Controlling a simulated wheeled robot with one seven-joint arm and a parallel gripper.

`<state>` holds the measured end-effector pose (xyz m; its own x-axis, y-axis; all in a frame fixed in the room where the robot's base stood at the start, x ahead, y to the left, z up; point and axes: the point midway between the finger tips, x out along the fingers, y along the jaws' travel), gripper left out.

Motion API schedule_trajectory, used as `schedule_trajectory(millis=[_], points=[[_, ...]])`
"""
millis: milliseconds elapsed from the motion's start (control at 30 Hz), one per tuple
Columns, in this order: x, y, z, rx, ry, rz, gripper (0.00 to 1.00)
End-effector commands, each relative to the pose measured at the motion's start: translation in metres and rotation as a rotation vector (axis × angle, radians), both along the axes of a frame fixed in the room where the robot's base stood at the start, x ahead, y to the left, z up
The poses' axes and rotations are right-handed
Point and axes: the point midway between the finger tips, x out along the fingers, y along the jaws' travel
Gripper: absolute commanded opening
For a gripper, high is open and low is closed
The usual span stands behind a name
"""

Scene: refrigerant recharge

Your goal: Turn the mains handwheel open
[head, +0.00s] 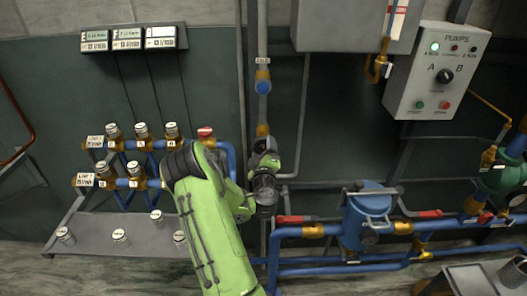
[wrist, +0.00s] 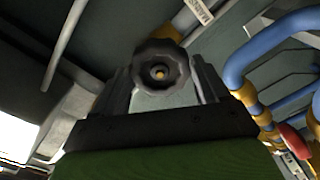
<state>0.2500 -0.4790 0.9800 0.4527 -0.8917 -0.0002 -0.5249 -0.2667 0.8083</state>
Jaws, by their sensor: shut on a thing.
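The mains handwheel (wrist: 160,66) is a dark, lobed knob with a small brass-coloured centre. In the wrist view it sits between the two fingers of my gripper (wrist: 163,75), which is shut on it. A white label (wrist: 202,11), partly cut off, is on the pipe behind it. In the head view my gripper (head: 265,184) is at the vertical pipe in the middle. The wheel is hidden there by my gripper and green arm, so how far it is turned cannot be told.
A valve manifold (head: 140,170) with several brass fittings is to the left. A blue strainer body (head: 368,215) and blue pipes with red-handled valves are to the right. The pumps control box (head: 437,70) hangs upper right. A grey cabinet (head: 350,25) is above.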

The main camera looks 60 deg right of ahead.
Motion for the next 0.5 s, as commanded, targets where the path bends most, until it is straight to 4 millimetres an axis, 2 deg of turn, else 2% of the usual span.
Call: schedule_trajectory(millis=[67, 200, 267, 500], points=[[0.0005, 0.0003, -0.0001, -0.014, 0.029, 0.001, 0.37], [0.0008, 0.0004, -0.0007, -0.146, 0.288, 0.003, 0.37], [0.0005, 0.0002, -0.0001, -0.180, 0.355, 0.001, 0.37], [0.0004, 0.0001, 0.0004, -0.191, 0.373, 0.002, 0.37]])
